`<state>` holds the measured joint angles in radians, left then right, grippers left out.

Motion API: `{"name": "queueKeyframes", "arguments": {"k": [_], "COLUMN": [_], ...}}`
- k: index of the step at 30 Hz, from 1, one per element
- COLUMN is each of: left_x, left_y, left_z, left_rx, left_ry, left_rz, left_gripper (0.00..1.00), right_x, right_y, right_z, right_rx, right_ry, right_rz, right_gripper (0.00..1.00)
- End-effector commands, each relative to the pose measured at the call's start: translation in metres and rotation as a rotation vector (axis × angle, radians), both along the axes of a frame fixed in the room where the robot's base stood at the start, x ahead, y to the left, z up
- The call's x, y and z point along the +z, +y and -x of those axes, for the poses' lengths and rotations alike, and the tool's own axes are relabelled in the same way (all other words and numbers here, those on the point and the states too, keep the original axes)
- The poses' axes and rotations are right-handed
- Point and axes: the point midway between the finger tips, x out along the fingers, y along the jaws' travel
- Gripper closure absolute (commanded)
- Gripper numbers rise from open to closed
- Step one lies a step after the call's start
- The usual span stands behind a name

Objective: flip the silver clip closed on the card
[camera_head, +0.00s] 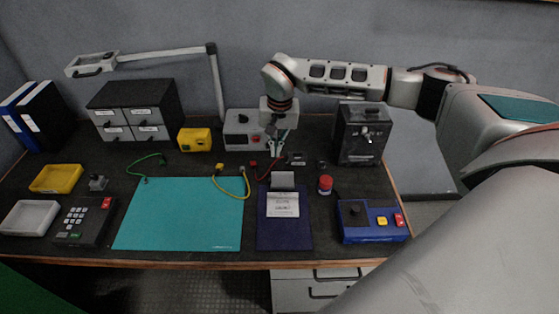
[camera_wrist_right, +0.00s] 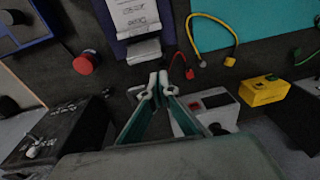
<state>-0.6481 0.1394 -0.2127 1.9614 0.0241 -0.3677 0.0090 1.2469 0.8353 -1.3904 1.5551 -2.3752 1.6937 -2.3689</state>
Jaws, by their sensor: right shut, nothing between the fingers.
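A dark blue clipboard (camera_head: 284,234) lies on the bench right of the teal mat. A white printed card (camera_head: 283,206) lies on it, and the silver clip (camera_head: 283,180) shows as a pale plate at its far end, seemingly raised. In the right wrist view the clip (camera_wrist_right: 143,51) is just beyond my fingertips, with the card (camera_wrist_right: 134,14) past it. My right gripper (camera_head: 276,148) is shut and empty, above the bench behind the clip and apart from it. It also shows in the right wrist view (camera_wrist_right: 157,85). My left gripper is out of view.
A blue control box (camera_head: 371,222) is at front right and a dark box (camera_head: 362,135) at back right. Red and yellow leads (camera_head: 244,184) lie left of the clip.

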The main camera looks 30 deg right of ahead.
Motion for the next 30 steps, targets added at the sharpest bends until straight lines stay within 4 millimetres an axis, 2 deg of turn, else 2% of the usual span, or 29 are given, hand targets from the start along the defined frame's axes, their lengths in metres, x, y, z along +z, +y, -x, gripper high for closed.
{"name": "queueKeyframes", "arguments": {"k": [1,3,6,17,23,30], "left_x": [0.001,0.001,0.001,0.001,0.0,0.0], "left_y": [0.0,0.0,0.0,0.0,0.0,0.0], "left_z": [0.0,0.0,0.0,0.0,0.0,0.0], "left_rx": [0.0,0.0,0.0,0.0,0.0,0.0], "left_ry": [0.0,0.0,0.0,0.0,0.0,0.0], "left_rz": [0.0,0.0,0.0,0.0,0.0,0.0], "left_gripper": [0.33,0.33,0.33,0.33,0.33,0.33], "right_x": [0.008,0.013,0.018,0.016,-0.004,-0.048], "right_y": [-0.014,-0.027,-0.034,-0.035,-0.036,-0.039], "right_z": [-0.004,-0.007,-0.009,-0.009,-0.011,-0.017], "right_rx": [0.004,0.01,0.016,0.016,0.016,0.015], "right_ry": [-0.009,-0.016,-0.019,-0.018,-0.015,-0.015], "right_rz": [0.036,0.07,0.092,0.093,0.092,0.09], "right_gripper": [1.0,1.0,1.0,1.0,1.0,1.0]}}
